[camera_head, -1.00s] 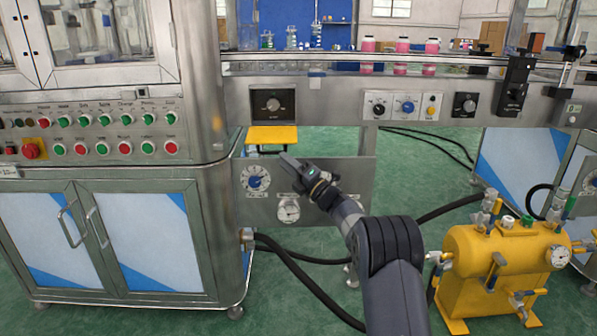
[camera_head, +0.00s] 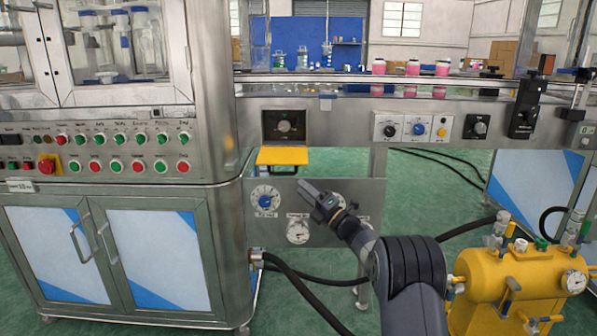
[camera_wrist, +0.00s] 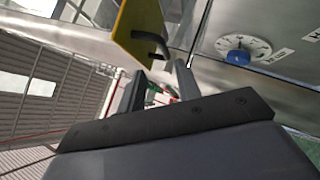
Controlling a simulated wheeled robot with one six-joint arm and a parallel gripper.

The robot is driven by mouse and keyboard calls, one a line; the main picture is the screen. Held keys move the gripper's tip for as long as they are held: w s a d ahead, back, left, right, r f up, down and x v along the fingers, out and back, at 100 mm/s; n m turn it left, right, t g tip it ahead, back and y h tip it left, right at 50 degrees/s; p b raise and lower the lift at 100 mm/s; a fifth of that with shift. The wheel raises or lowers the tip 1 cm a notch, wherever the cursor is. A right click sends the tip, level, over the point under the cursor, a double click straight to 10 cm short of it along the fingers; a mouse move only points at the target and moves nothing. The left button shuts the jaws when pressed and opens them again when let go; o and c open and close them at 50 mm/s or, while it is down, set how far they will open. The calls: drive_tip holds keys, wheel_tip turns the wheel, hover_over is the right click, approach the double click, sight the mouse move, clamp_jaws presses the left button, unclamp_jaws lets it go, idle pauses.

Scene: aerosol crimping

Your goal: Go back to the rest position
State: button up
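My gripper (camera_head: 308,190) is at the end of my dark arm, in front of the lower steel panel (camera_head: 340,232). It appears just right of the blue-knobbed dial (camera_head: 265,198) and above the round gauge (camera_head: 298,231). In the wrist view my gripper (camera_wrist: 158,88) shows two dark fingers apart, with nothing held between them. The yellow plate (camera_wrist: 136,28) with a dark handle is beyond the fingers there, and the dial's blue knob (camera_wrist: 238,57) is to the right. I see no contact with the panel.
A steel cabinet (camera_head: 125,262) with a button panel stands left. The yellow tank (camera_head: 512,285) stands right of my arm. A conveyor (camera_head: 350,77) with pink-filled containers runs above. Black hoses (camera_head: 310,290) lie below on the green floor, which has open room behind.

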drive_tip(key=b+x, duration=0.1)
drive_tip(key=x, duration=0.6)
drive_tip(key=shift+a, duration=0.3)
drive_tip(key=shift+w, duration=0.15)
